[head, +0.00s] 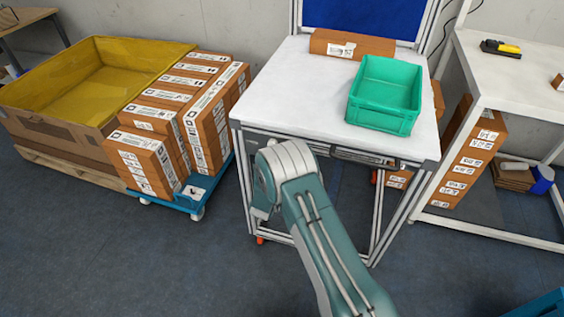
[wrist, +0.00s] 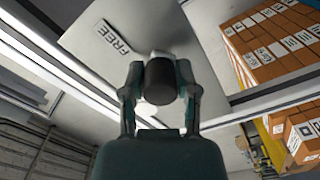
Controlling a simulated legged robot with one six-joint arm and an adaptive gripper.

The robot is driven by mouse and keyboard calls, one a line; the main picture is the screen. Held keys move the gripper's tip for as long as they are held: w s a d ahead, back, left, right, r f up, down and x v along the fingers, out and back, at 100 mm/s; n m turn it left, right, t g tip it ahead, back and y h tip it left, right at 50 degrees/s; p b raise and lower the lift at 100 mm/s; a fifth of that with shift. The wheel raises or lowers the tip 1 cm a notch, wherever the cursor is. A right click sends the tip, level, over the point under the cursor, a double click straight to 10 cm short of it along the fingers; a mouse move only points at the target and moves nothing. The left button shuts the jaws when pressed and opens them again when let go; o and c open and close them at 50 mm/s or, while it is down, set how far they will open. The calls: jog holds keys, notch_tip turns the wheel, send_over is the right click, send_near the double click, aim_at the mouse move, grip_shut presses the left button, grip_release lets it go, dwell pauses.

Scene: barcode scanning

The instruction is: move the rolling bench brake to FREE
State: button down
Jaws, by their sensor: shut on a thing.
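The rolling bench (head: 285,85) has a white top and a metal frame in the head view. My arm reaches down to its front edge, and my gripper is hidden there. In the wrist view my gripper (wrist: 159,78) is shut on a dark round brake knob (wrist: 160,85), with one finger on each side. The knob sits in front of a pale grey plate (wrist: 85,45). A FREE label (wrist: 110,36) is on the plate, up and left of the knob. No other brake label is in sight.
A green crate (head: 383,95) and a brown box (head: 352,45) stand on the bench. A blue dolly (head: 200,190) with several boxes and a yellow-lined bin (head: 100,85) are to the left. A white table (head: 510,85) is close on the right. Open floor lies in front.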

jog(key=shift+a, duration=0.2)
jog(key=shift+c, duration=2)
grip_release()
jog(key=shift+a, duration=0.1)
jog(key=shift+s, duration=0.1)
jog(key=v, duration=1.1)
jog(key=shift+s+a, duration=0.15)
jog(key=shift+s, duration=0.2)
